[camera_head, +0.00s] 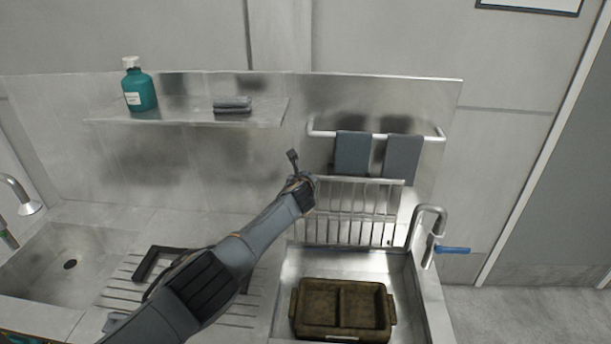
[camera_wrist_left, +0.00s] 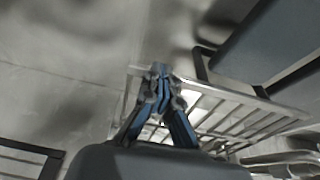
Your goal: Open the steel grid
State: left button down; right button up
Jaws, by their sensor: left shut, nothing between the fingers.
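The steel grid (camera_head: 352,213) stands upright at the back of the right-hand sink, its bars running up and down below a top bar. It also shows in the left wrist view (camera_wrist_left: 250,117), slanting off to the right. My left gripper (camera_head: 293,158) is shut and empty, by the grid's upper left corner. In the left wrist view its closed fingertips (camera_wrist_left: 158,72) overlap the left end of the grid's top bar; I cannot tell whether they touch it. My forearm hides the area left of the grid. My right gripper is not in view.
A brown two-compartment tray (camera_head: 298,312) sits in the sink (camera_head: 400,270) before the grid. A tap (camera_head: 428,222) with a blue lever stands at right. Grey towels (camera_head: 353,153) hang on a rail above the grid. A shelf (camera_head: 190,117) holds a teal bottle (camera_head: 140,92) and folded cloths (camera_head: 232,105).

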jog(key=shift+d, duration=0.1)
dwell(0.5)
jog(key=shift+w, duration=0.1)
